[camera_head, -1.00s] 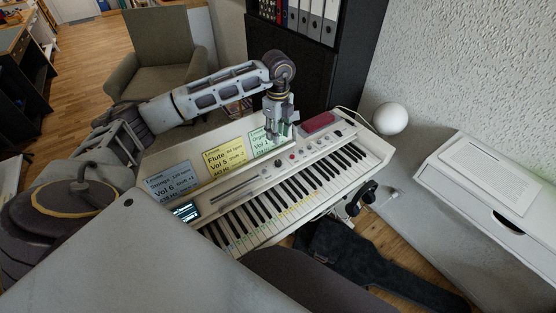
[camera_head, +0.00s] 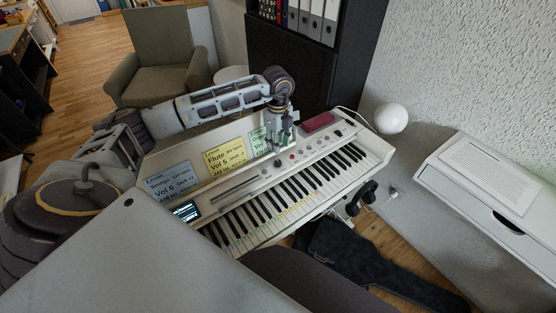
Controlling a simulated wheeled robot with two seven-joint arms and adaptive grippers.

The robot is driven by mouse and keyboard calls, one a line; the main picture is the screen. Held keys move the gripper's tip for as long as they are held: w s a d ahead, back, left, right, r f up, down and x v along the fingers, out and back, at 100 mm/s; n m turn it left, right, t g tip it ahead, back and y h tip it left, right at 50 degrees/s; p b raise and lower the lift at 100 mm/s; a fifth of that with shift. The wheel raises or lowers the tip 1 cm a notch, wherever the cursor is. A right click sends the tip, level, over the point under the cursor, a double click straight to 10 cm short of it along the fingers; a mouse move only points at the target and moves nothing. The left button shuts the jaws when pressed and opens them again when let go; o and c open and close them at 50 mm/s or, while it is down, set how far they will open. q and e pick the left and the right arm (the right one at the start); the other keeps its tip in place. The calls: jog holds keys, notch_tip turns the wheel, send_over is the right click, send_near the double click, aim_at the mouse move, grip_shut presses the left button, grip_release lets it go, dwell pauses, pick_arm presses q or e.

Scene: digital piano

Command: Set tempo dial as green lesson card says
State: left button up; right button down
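The cream digital piano (camera_head: 245,199) lies diagonally across the middle of the view. The green lesson card (camera_head: 258,143) stands at its back, mostly hidden behind my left gripper (camera_head: 278,148); its text cannot be read. My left gripper points down over the control panel, just in front of this card. Its fingers are small, and I cannot tell whether they are apart or touch anything. A dark round knob (camera_head: 278,163) sits on the panel just below the fingertips. I cannot tell which knob is the tempo dial. My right gripper is not in view.
A yellow card (camera_head: 226,155) and a blue card (camera_head: 172,182) stand left of the green one. A small lit screen (camera_head: 186,212) is at the piano's left end. A red object (camera_head: 318,122) lies at its back right, near a white ball lamp (camera_head: 390,118).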

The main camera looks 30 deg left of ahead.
aim_at(278, 162)
pick_arm(q)
notch_tip(278, 162, down, 8)
jog(key=shift+r, duration=0.15)
jog(key=shift+f, duration=0.85)
jog(key=c, duration=0.7)
grip_shut()
